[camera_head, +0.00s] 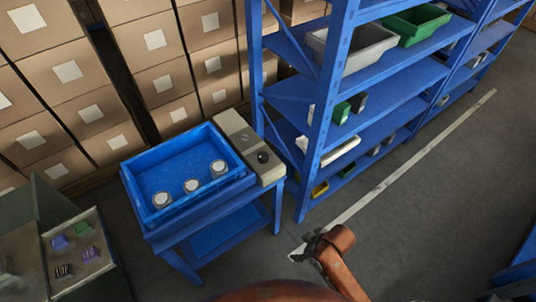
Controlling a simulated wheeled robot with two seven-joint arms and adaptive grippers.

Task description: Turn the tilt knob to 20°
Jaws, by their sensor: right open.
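A beige control panel (236,126) is fixed along the right side of a blue tray table. A dark round knob (263,157) sits on its near part, and a smaller grey round part (245,136) sits farther back. I cannot tell which of them is the tilt knob, and no angle marks are readable. My right gripper (308,246), dark on an orange arm, is open and empty. It appears over the floor to the lower right of the panel, apart from it. My left gripper is not in view.
The blue tray (131,186) holds three pale rolls (191,186). A blue shelf rack (328,95) with bins stands just right of the panel. Stacked cartons (155,40) line the back. A grey box with small coloured packs (84,228) stands lower left. The floor (420,215) at right is clear.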

